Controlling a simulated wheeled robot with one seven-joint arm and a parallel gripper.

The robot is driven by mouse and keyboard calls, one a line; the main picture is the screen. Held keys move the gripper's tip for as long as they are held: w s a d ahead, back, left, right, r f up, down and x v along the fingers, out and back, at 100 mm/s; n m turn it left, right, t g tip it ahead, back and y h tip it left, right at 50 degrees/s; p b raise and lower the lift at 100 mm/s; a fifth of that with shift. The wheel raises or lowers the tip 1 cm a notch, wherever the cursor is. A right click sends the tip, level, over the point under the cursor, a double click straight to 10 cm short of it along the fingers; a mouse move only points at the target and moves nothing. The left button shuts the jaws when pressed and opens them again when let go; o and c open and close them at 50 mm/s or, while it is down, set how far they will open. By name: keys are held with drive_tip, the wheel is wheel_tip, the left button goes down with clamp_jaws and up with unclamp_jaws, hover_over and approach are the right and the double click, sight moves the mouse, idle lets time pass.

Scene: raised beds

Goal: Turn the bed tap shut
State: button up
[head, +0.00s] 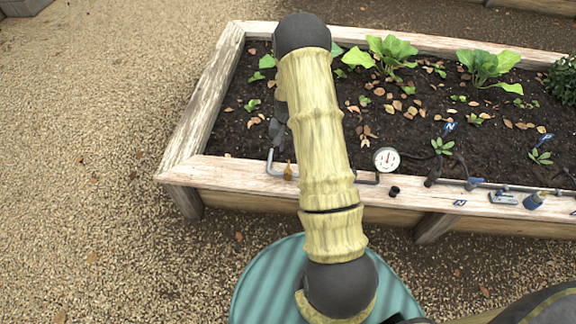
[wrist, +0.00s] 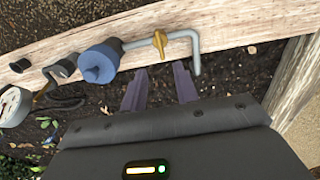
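The bed tap has a small yellow handle (head: 289,171) on a grey bent pipe (head: 271,158) at the bed's front rim. In the wrist view the yellow handle (wrist: 160,44) appears to lie across the pipe (wrist: 196,52), ahead of my fingers. My gripper (wrist: 160,84) is open, its two fingers apart with nothing between them; the handle is beyond the gap, not touched as far as I see. In the head view my arm hides most of the gripper and the pipe right of the handle.
A blue round fitting (wrist: 100,62) sits beside the tap, with a black ring (wrist: 62,67) and a dial gauge (head: 386,160) further along. The raised bed's wooden rim (head: 230,172) holds soil and plants. Gravel at left is clear.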

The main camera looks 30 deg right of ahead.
sight(288, 166)
wheel_tip(288, 166, down, 11)
drive_tip(key=shift+f+b, duration=0.1)
drive_tip(key=shift+b, duration=0.65)
clamp_jaws()
